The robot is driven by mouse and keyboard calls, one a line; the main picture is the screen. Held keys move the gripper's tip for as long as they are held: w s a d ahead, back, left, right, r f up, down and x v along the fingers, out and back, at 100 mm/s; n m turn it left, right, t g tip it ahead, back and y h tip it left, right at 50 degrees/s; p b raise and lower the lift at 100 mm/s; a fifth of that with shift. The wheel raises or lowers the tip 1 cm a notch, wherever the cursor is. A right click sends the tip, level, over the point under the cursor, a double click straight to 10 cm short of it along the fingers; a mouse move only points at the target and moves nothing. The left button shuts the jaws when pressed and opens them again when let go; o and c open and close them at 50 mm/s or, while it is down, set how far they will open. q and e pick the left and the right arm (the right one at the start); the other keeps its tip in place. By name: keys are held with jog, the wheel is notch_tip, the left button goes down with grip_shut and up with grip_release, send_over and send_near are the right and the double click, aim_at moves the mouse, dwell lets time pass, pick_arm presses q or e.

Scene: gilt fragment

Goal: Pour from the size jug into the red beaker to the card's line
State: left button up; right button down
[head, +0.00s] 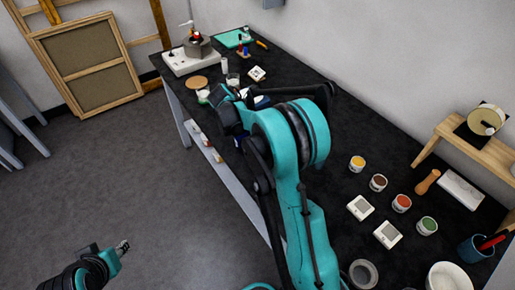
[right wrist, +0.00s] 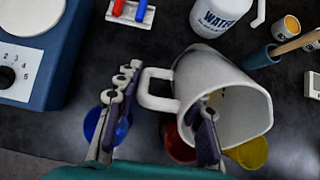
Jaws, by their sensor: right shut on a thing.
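The pale grey jug (right wrist: 230,95) is in the right wrist view, its handle on the left and its wide mouth toward the lower right. My right gripper (right wrist: 167,95) is shut on the jug at its handle side. The jug looks tilted; I see no stream of liquid. The red beaker (right wrist: 178,146) is below the jug and partly hidden by it and a finger. Its fill level and any line are hidden. I cannot identify the card for certain. My left gripper (head: 122,247) is away from the table at the lower left, too small to read.
A blue beaker (right wrist: 107,128) and a yellow beaker (right wrist: 250,153) flank the red one. A WATER bottle (right wrist: 222,16), a blue pot with brushes (right wrist: 262,58) and a blue dialled device (right wrist: 65,75) stand nearby. Paint pots (head: 378,182) line the near table (head: 330,215).

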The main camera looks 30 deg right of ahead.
jog(key=shift+r, duration=0.1)
jog(key=d+f+y, duration=0.1)
jog(key=f+y, duration=0.1)
jog(key=d+f+y, duration=0.1)
jog(key=f, duration=0.1)
jog(key=d+f+y+b, duration=0.1)
jog(key=f+y, duration=0.1)
jog(key=shift+w+d+f+g+y, duration=0.2)
jog(key=shift+d+f+g+y, duration=0.1)
jog(key=shift+d+f, duration=0.05)
jog(key=shift+d+r+y+p, duration=0.4)
jog(key=shift+y+p, duration=0.1)
jog(key=shift+y, duration=0.2)
jog(key=shift+r+y, duration=0.1)
jog(key=shift+y, duration=0.3)
jog(key=shift+r, duration=0.1)
dwell(0.4)
